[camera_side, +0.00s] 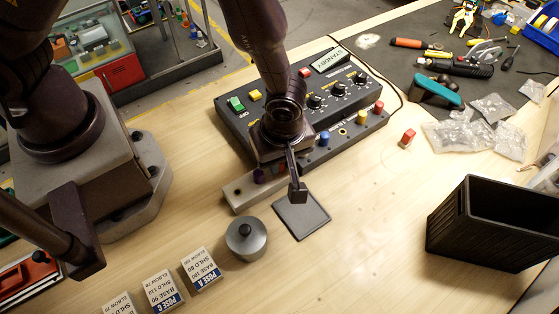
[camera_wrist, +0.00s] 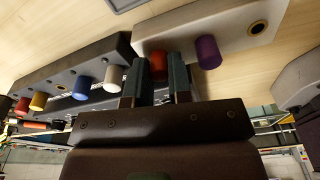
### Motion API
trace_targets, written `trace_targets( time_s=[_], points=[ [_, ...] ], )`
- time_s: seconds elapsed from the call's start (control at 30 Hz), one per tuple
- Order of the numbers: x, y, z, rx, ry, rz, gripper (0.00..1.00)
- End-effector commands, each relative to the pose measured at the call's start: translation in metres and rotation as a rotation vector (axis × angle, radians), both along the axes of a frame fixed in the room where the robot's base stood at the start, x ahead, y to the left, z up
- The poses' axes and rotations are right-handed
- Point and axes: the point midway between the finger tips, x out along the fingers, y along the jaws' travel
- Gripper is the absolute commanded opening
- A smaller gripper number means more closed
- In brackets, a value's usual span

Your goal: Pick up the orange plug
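The orange plug (camera_wrist: 158,66) stands at the underside of a pale block (camera_wrist: 190,28) in the wrist view, with a purple plug (camera_wrist: 208,53) beside it. My gripper (camera_wrist: 157,82) has its two dark fingers apart, one on each side of the orange plug. Whether they press on it I cannot tell. In the side view my gripper (camera_side: 297,190) points down beside the pale block (camera_side: 238,191).
A dark control box (camera_side: 245,112) with coloured plugs stands behind my gripper. A grey pad (camera_side: 305,217), a metal cylinder (camera_side: 246,238) and a small red block (camera_side: 408,138) lie nearby. A black bin (camera_side: 490,228) stands at right. The table between pad and bin is clear.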

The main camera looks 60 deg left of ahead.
Motion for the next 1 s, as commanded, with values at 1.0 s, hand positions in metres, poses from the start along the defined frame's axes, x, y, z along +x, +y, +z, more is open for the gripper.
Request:
trace_targets(
  time_s=[1.0],
  points=[
    [0.001, 0.0, 0.088, -0.002, -0.004, 0.001, 0.0]
  ],
)
